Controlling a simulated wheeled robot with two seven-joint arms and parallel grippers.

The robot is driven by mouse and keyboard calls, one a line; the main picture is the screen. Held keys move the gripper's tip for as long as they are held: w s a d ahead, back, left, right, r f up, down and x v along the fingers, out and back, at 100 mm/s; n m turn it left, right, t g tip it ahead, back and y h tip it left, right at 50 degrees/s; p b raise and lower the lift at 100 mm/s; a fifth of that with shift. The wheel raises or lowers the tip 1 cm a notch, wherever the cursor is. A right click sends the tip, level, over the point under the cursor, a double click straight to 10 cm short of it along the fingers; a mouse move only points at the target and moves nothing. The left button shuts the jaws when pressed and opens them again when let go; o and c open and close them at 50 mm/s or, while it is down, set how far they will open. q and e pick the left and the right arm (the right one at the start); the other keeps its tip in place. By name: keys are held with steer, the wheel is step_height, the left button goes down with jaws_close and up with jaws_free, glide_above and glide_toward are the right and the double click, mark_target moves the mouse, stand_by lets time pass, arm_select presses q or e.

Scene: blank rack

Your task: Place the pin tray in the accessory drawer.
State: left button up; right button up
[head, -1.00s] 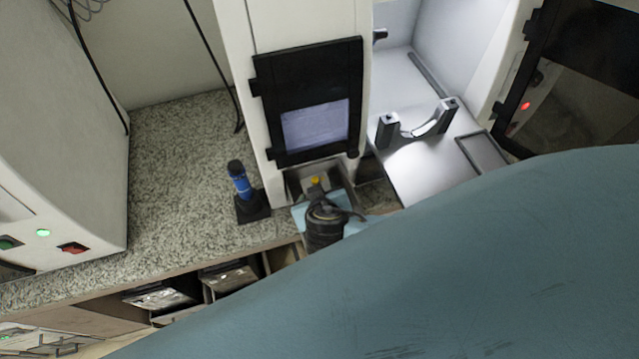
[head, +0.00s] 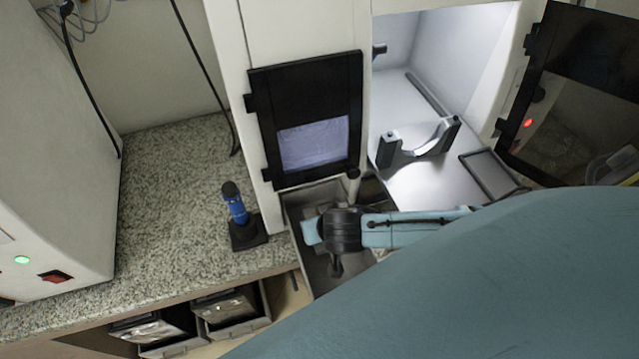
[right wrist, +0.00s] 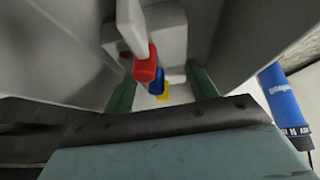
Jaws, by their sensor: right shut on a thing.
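My right gripper (head: 338,232), black on a teal arm, is over an open grey drawer (head: 294,212) below the dark door of the white machine. In the right wrist view, its green fingers (right wrist: 163,92) are on either side of red (right wrist: 145,68), blue (right wrist: 154,82) and yellow pins. The gripper is shut on what seems to be the pin tray; the tray's body is mostly hidden. Grey walls rise around the pins in that view. I cannot tell for sure which drawer is the accessory drawer. My left gripper is not in view.
A blue handheld tool (head: 235,205) stands in a black holder on the speckled counter (head: 180,185), left of the drawer. Two open grey bins (head: 252,326) with packets are below the counter edge. The lit chamber (head: 405,185) holds a metal cradle. My teal body blocks the lower right.

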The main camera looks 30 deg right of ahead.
steer(key=shift+f, duration=0.15)
steer(key=o, duration=1.1)
steer(key=p+v, duration=0.1)
steer(key=v, duration=0.6)
steer(key=shift+s+r, duration=0.1)
steer(key=shift+r, duration=0.2)
